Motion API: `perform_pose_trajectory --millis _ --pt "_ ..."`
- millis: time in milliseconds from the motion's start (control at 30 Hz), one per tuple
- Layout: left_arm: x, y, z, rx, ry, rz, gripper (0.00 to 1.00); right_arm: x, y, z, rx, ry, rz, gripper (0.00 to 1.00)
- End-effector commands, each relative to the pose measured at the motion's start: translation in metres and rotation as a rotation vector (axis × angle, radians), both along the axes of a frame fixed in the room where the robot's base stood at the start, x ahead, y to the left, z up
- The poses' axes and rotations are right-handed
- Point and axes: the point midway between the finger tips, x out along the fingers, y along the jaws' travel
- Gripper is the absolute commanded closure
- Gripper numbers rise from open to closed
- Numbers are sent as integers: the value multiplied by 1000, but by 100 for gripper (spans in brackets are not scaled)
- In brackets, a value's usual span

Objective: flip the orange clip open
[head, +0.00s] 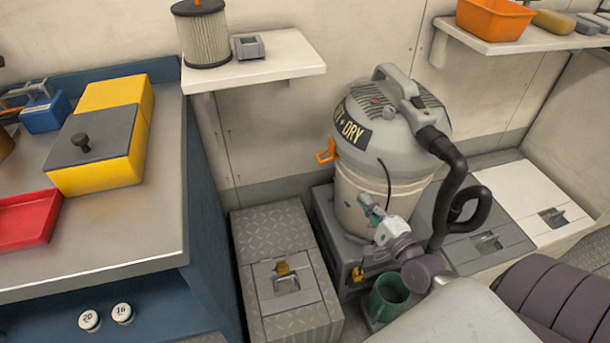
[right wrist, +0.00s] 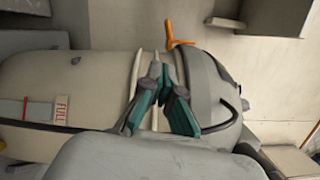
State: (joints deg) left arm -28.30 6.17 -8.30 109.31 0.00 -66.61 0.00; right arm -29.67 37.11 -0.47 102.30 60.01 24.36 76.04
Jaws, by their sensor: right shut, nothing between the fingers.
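The orange clip (head: 327,152) sits at the seam between the grey lid and the pale drum of the wet-dry vacuum (head: 385,112). It juts out from the vacuum's left side in the head view. In the right wrist view the clip (right wrist: 177,31) stands out beyond the drum's rim. My right gripper (head: 367,201) is shut and empty in front of the drum, lower and to the right of the clip. Its teal fingers (right wrist: 159,72) in the wrist view are apart from the clip. My left gripper is out of view.
A black hose (head: 452,185) loops down the vacuum's right side. A grey locker (head: 275,231) stands left of the vacuum. A wall shelf (head: 262,63) with a filter (head: 204,36) is above left. A green cup (head: 388,297) stands below my right gripper.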

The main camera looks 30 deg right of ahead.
Motion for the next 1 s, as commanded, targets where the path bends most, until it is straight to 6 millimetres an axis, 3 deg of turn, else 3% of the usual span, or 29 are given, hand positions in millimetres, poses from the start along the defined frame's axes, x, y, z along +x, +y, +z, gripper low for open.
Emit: perform_pose_trajectory --millis 467,933,1000 --pt "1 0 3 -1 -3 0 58 9 0 3 7 -6 0 100" --pt "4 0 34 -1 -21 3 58 101 -4 6 5 -7 0 100" --pt "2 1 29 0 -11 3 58 110 4 9 10 -6 0 100"
